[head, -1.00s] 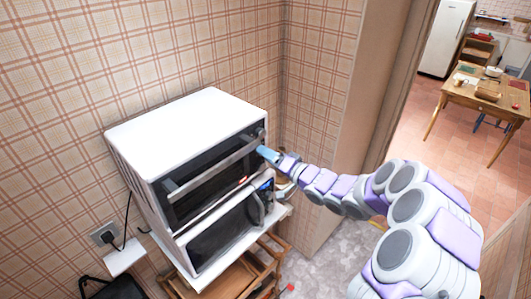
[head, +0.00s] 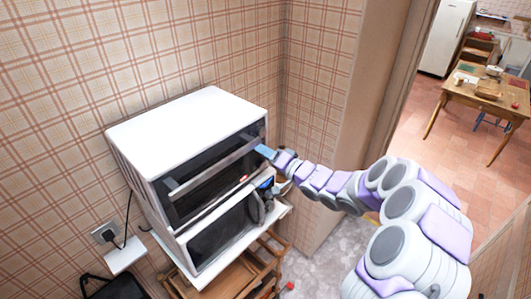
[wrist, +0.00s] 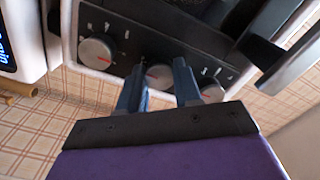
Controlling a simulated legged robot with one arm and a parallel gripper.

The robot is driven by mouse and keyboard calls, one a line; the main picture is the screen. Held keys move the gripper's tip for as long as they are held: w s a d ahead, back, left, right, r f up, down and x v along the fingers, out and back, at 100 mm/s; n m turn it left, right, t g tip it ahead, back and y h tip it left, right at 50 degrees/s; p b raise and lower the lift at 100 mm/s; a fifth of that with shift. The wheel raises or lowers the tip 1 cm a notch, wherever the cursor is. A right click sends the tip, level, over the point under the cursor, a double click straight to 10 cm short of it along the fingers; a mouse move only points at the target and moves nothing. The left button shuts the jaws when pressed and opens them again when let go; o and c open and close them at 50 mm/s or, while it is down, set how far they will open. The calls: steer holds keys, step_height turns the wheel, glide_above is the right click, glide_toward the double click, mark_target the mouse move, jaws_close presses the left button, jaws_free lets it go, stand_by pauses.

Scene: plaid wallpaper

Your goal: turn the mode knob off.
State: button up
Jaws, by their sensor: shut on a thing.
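A white toaster oven (head: 190,125) stands against the plaid wall, its dark control strip at the right end of its front. In the wrist view, the strip shows three silver knobs with red pointer marks: an upper left knob (wrist: 98,52), a middle knob (wrist: 158,77) and a lower right knob (wrist: 211,92). My gripper (wrist: 158,68) has its two blue fingers on either side of the middle knob, shut on it. In the head view, my gripper (head: 264,151) reaches the oven's right front edge. The labels are too small to tell which is the mode knob.
A bar handle (head: 212,168) crosses the oven door close to my gripper. A microwave (head: 225,232) sits just below on a wooden rack (head: 262,268). The room corner is close at the right. Open floor and a wooden table (head: 485,98) lie farther right.

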steer(key=shift+f, duration=0.15)
steer(key=shift+c, duration=1)
steer(key=shift+w+d+f+n+b, duration=0.1)
steer(key=shift+f+n+b, duration=0.05)
steer(key=shift+n+b, duration=8)
steer(key=shift+f+n+b, duration=0.1)
steer(key=shift+n+b, duration=6.35)
steer(key=shift+n, duration=3.3)
steer(key=shift+r, duration=0.15)
